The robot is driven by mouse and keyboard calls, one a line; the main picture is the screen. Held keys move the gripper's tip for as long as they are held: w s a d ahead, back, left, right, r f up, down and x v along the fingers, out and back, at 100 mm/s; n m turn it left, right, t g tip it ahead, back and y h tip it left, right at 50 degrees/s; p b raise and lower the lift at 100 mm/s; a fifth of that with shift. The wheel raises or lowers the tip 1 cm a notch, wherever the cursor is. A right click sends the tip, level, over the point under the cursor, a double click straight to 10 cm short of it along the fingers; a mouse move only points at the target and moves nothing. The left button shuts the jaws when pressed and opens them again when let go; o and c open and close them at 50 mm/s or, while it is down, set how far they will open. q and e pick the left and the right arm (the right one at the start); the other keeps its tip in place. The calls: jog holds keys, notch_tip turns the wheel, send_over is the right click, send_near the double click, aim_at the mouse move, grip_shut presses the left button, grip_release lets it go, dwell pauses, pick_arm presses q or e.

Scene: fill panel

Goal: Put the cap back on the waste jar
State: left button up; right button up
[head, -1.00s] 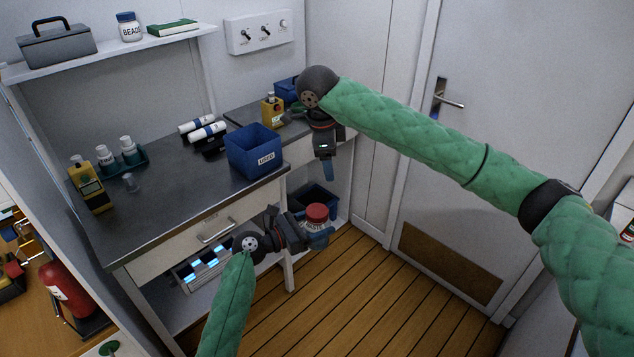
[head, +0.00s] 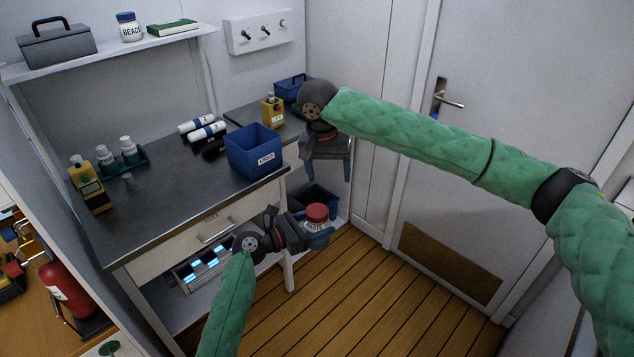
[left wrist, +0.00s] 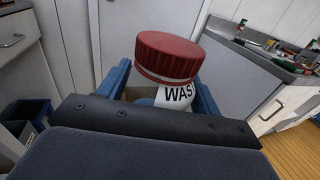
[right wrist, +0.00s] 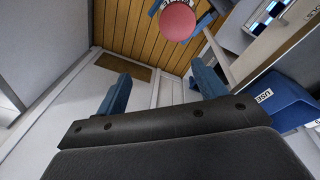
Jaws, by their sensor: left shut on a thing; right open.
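The white waste jar (left wrist: 178,94), labelled "WAS…", is held upright in my left gripper (head: 322,236), which is shut on its body. The red ribbed cap (left wrist: 168,57) sits on top of the jar, with a pale band just below it; I cannot tell whether it is screwed tight. The cap also shows in the head view (head: 317,212) and the right wrist view (right wrist: 177,21). My right gripper (head: 327,174) is open and empty, pointing down above the jar and slightly to its right, clear of the cap.
A blue bin labelled USED (head: 254,151) stands on the dark counter (head: 165,190), near its front edge. Another dark blue bin (head: 312,198) is below, behind the jar. The door (head: 500,150) is at the right. The wooden floor (head: 350,290) is clear.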

jog(key=n, duration=0.3)
jog(key=f+n, duration=0.1)
jog(key=n, duration=0.2)
jog(key=s+n, duration=0.1)
jog(key=n, duration=0.1)
jog(key=shift+a+f+n, duration=0.25)
jog(key=shift+a+n, duration=0.1)
jog(key=shift+n, duration=0.05)
jog(key=n, duration=0.4)
jog(key=shift+s+a+f+g+y, duration=0.15)
jog(key=shift+s+a+g+y, duration=0.1)
jog(key=shift+g+y, duration=0.05)
jog(key=n, duration=0.4)
jog(key=shift+s+a, duration=0.15)
jog(key=shift+a, duration=0.05)
jog(key=n, duration=0.4)
jog(key=shift+a+n, duration=0.2)
jog(key=shift+n, duration=0.1)
jog(key=n, duration=0.4)
jog(key=shift+s+a+y, duration=0.1)
jog(key=shift+a+y, duration=0.05)
jog(key=shift+y, duration=0.15)
jog(key=n, duration=0.4)
jog(key=shift+a, duration=0.1)
jog(key=n, duration=0.4)
